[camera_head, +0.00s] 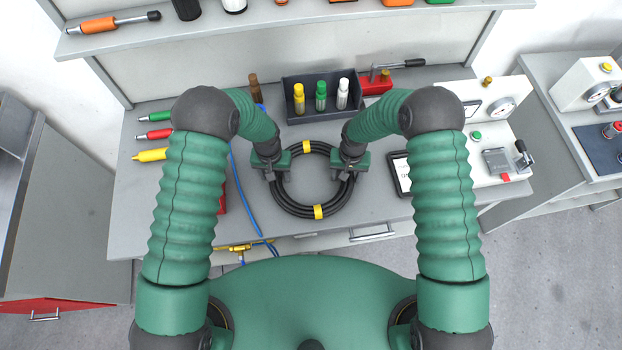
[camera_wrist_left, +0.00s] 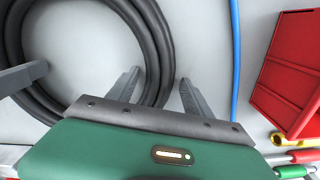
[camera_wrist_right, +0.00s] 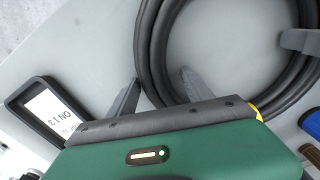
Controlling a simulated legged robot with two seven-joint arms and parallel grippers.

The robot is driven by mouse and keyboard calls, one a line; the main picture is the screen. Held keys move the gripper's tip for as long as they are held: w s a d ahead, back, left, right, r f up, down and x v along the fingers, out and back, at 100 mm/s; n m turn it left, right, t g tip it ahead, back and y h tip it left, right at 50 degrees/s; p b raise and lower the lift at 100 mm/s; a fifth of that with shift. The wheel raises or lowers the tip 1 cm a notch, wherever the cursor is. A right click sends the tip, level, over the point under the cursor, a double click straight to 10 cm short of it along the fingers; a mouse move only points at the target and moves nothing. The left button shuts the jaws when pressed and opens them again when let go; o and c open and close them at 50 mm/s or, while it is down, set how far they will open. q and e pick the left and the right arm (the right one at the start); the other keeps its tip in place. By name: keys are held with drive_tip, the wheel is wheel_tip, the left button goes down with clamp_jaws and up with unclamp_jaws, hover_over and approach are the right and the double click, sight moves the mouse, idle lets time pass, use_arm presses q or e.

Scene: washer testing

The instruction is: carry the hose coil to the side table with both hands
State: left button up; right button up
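The hose coil (camera_head: 279,197), a black ring with yellow bands, lies flat on the grey workbench (camera_head: 140,215). My left gripper (camera_head: 276,172) is at the coil's left side. In the left wrist view, its fingers (camera_wrist_left: 157,88) stand apart on either side of the black hose (camera_wrist_left: 158,50). My right gripper (camera_head: 346,173) is at the coil's right side. In the right wrist view, its fingers (camera_wrist_right: 158,92) also stand apart with the hose (camera_wrist_right: 150,50) between them. Contact with the hose is unclear. I cannot tell which nearby surface is the side table.
Behind the coil is a dark tray (camera_head: 290,110) with several small bottles. A tablet-like device (camera_head: 401,172) lies close right of the coil. A blue hose (camera_head: 243,190) runs on its left. Grey units stand left (camera_head: 60,200) and right (camera_head: 550,130) of the workbench.

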use_arm(q)
drive_tip(key=shift+a+r, duration=0.1)
drive_tip(key=shift+a, duration=0.2)
use_arm(e)
drive_tip(key=shift+s+a+r, duration=0.1)
drive_tip(key=shift+a, duration=0.2)
drive_tip(key=shift+d, duration=0.3)
drive_tip(key=shift+a+r, duration=0.1)
use_arm(q)
wheel_tip(320, 180, up, 12)
use_arm(e)
wheel_tip(320, 180, up, 12)
drive_tip(key=shift+f, duration=0.2)
